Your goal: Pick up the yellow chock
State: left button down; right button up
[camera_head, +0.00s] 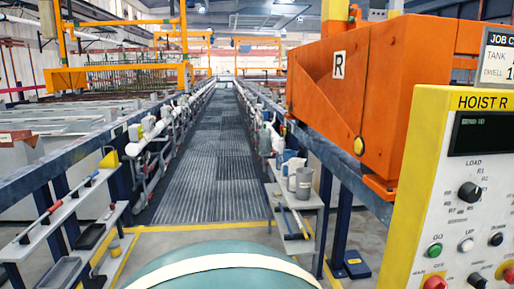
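A left shelf rack (66,209) holds a red-handled tool and dark trays. A right shelf rack (311,200) holds jugs. A yellow hoist panel (425,190) and orange hoist body (375,90) crowd the right. The grated aisle (210,160) is clear.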

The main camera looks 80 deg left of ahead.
aim_at(111, 161)
jog(key=u, duration=3.6)
jog(key=i+l+z, duration=0.4)
jog(key=i, duration=0.45)
jog(key=i+z, duration=0.45)
jog(key=i, duration=0.45)
jog(key=i+u, duration=0.1)
jog(key=i, duration=0.45)
jog(key=i+l+u, duration=0.15)
jog(key=i, duration=0.35)
jog(key=i+l+u, duration=0.1)
jog(key=i, duration=0.45)
